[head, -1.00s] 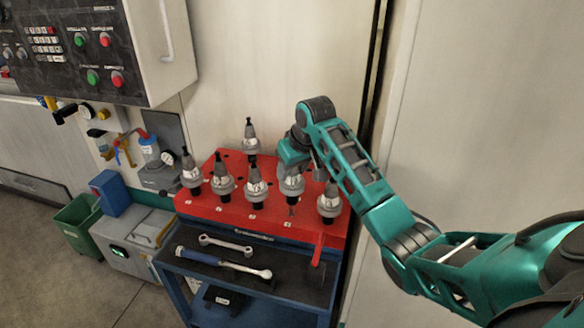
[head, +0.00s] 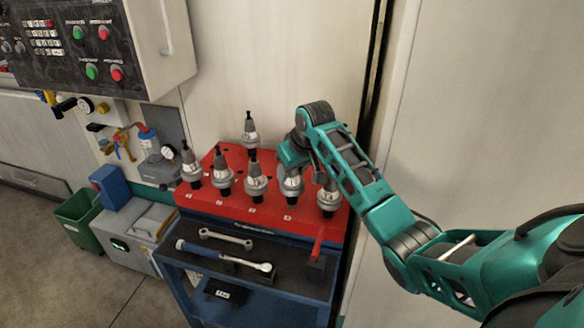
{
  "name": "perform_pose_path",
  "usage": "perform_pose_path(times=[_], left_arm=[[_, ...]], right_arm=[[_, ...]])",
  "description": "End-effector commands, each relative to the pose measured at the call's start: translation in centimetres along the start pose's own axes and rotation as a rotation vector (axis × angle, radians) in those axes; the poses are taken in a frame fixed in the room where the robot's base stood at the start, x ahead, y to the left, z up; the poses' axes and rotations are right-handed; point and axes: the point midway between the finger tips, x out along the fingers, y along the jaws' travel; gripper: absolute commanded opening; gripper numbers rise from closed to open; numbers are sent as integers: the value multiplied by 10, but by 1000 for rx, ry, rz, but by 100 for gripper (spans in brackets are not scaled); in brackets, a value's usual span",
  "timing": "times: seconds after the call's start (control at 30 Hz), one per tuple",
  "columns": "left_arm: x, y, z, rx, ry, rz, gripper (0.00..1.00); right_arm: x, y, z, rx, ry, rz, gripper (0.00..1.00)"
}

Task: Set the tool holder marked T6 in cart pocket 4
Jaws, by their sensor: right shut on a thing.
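My right gripper (head: 293,166) is shut on a grey tool holder (head: 291,185) with a white label and a dark lower end. The held holder is upright over the front row of the red cart top (head: 225,204), with its lower end at or very near the surface. I cannot tell whether it is seated in a pocket. Its label is too small to read. Holders stand close on both sides of it, one to the right (head: 328,197) and one to the left (head: 255,182). My left gripper is not in view.
More holders stand at the left (head: 191,170) and back (head: 250,134) of the red top. A torque wrench (head: 222,256) and a spanner (head: 226,238) lie on the dark shelf below. A red handle (head: 317,245) rises at front right. The wall is close behind.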

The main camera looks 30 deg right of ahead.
Motion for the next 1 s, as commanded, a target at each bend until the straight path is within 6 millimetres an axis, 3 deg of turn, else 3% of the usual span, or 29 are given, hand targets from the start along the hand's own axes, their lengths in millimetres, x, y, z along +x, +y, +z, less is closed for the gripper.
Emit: perform_pose_path(times=[1.0], left_arm=[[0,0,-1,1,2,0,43]], right_arm=[[18,0,6,3,10,1,0]])
